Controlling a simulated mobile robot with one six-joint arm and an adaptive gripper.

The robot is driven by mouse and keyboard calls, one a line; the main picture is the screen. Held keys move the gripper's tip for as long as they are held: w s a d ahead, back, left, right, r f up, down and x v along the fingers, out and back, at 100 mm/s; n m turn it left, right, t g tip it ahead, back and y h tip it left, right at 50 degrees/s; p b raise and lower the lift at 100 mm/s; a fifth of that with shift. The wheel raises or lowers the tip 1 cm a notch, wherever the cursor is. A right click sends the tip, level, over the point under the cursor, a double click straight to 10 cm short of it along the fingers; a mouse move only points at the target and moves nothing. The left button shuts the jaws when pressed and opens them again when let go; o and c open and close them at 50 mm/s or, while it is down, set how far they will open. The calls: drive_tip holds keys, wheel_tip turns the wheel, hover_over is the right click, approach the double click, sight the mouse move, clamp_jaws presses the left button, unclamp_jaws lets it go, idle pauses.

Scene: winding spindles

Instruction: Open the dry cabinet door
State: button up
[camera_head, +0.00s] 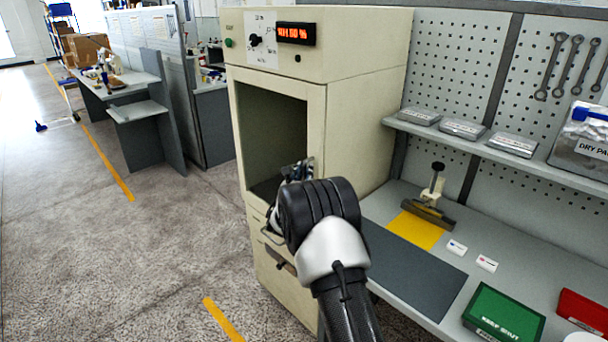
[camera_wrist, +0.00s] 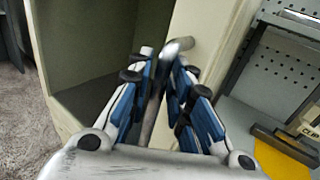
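The cream dry cabinet (camera_head: 365,130) stands in the middle of the head view, with a lit red display on top. Its door (camera_head: 316,140) looks flush with the front and surrounds a large dark panel or opening; I cannot tell if it is glazed. A metal bar handle (camera_wrist: 178,46) stands off the door's right frame in the wrist view. My gripper (camera_wrist: 163,80) has its blue-padded fingers on either side of this bar, close against it, and looks shut on it. In the head view my gripper (camera_head: 298,172) is mostly hidden behind my wrist.
A grey workbench (camera_head: 540,265) adjoins the cabinet on the right, with a yellow mat (camera_head: 415,230), a green box (camera_head: 503,313) and a red box (camera_head: 585,310). A shelf (camera_head: 470,138) hangs above it. The floor (camera_head: 130,250) left of the cabinet is clear.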

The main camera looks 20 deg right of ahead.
drive_tip(key=shift+c, duration=0.4)
clamp_jaws()
